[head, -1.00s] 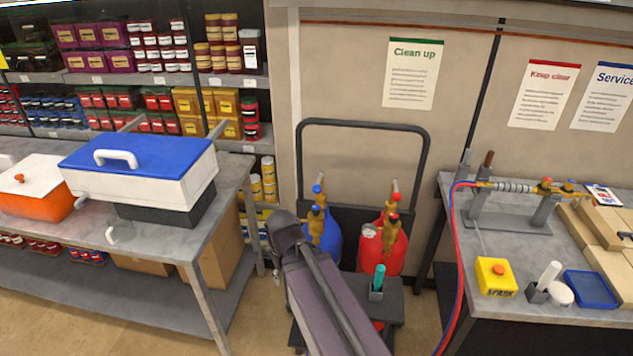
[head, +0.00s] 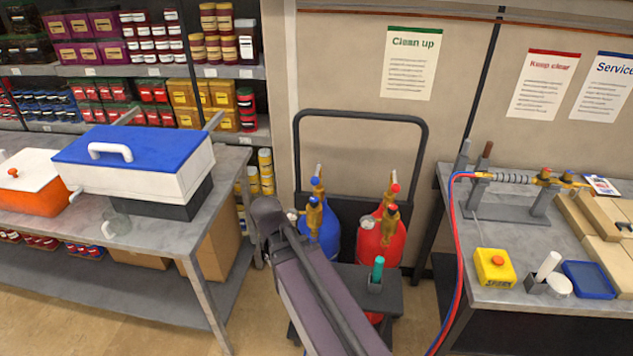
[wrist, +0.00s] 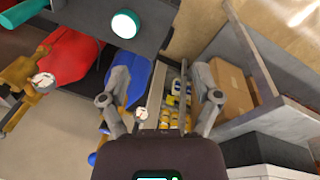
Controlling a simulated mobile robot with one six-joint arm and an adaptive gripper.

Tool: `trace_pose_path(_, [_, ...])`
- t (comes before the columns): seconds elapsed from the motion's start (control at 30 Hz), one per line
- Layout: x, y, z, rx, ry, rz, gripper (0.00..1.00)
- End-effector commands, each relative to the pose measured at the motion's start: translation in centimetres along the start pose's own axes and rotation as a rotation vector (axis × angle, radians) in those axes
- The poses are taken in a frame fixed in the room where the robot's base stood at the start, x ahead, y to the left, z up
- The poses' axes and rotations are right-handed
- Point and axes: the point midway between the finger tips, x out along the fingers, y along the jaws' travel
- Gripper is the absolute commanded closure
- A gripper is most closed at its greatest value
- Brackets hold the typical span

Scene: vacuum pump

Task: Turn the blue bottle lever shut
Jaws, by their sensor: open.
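The blue bottle (head: 322,243) stands upright on a cart, left of the red bottle (head: 380,243). It carries a brass valve (head: 314,215) with blue knobs, and a pale lever (head: 318,171) points up at its top. A round gauge sits at the valve's left. In the wrist view the blue bottle (wrist: 138,70) shows behind my gripper's left finger, and a small white gauge (wrist: 141,113) is just inside that finger. My gripper (wrist: 163,88) is open, with nothing seen held between its fingers. My arm hides the gripper in the head view. I cannot tell whether a finger touches the valve.
The cart has a black tubular handle (head: 362,113) and a dark front box with a green-topped item (head: 377,272). A grey bench (head: 225,185) stands at left with a blue-lidded cooler (head: 135,160). Another bench with pump fittings (head: 530,190) stands at right, with red and blue hoses.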

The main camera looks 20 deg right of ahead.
Motion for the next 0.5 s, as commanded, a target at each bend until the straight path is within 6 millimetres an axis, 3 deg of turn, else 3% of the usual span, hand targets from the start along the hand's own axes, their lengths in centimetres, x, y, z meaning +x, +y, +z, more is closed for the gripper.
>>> trace_pose_path(0.27, [0.0,3.3,-7.5,0.314,0.176,0.292,0.19])
trace_pose_path(0.5, [-2.3,5.7,-14.2,0.592,0.455,0.511,0.19])
